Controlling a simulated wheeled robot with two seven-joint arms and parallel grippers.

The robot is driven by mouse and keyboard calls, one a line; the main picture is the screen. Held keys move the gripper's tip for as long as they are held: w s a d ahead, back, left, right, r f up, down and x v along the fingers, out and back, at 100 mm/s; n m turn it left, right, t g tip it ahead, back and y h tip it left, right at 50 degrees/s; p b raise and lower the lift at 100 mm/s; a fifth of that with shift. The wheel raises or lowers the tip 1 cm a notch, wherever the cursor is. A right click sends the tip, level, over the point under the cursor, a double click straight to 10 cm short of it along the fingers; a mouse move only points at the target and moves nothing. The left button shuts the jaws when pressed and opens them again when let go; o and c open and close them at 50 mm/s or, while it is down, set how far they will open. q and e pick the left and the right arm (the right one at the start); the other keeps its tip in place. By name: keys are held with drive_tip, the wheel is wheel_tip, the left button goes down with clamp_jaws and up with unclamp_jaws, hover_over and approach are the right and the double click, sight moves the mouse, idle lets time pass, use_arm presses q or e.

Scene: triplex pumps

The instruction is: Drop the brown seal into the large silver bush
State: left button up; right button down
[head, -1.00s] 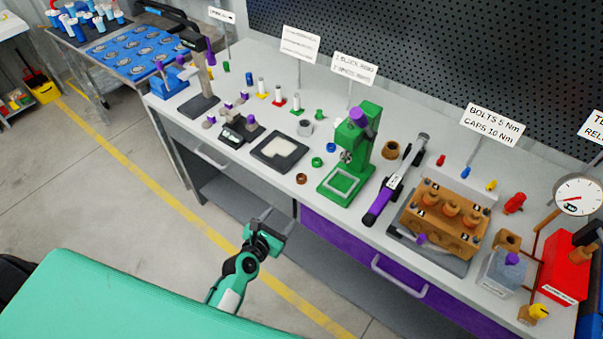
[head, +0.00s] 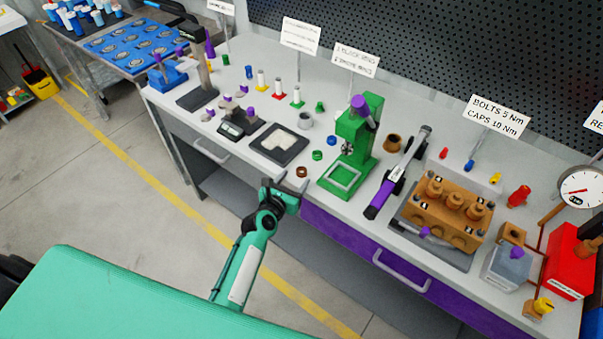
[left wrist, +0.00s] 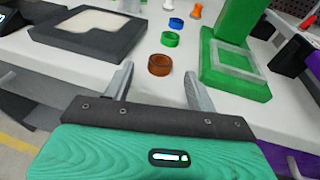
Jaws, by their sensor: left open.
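The brown seal (head: 302,172) is a small ring lying on the bench near its front edge. In the left wrist view the brown seal (left wrist: 160,65) lies just beyond and between the fingertips. My left gripper (head: 281,186) is open and empty at the bench's front edge, short of the seal; its two fingers also show in the left wrist view (left wrist: 158,85). The large silver bush (head: 305,121) stands upright on the bench behind the seal, left of the green press. My right gripper is not in view.
A green ring (head: 317,155) and a blue ring (head: 331,141) lie behind the seal. The green press (head: 353,150) stands to the right, and a black tray (head: 265,150) with a pale inset lies to the left. A purple-handled wrench (head: 381,197) lies farther right.

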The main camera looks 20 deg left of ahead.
sight(301, 172)
use_arm(q)
drive_tip(key=b+x, duration=0.1)
drive_tip(key=x, duration=0.2)
drive_tip(key=shift+w+d+f, duration=0.15)
drive_tip(key=shift+w, duration=0.2)
drive_tip(key=shift+w+b, duration=0.25)
drive_tip(key=shift+b, duration=0.05)
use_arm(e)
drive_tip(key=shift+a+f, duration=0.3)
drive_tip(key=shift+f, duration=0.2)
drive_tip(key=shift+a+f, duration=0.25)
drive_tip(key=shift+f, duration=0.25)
use_arm(q)
drive_tip(key=c, duration=1)
drive_tip(key=shift+c, duration=0.3)
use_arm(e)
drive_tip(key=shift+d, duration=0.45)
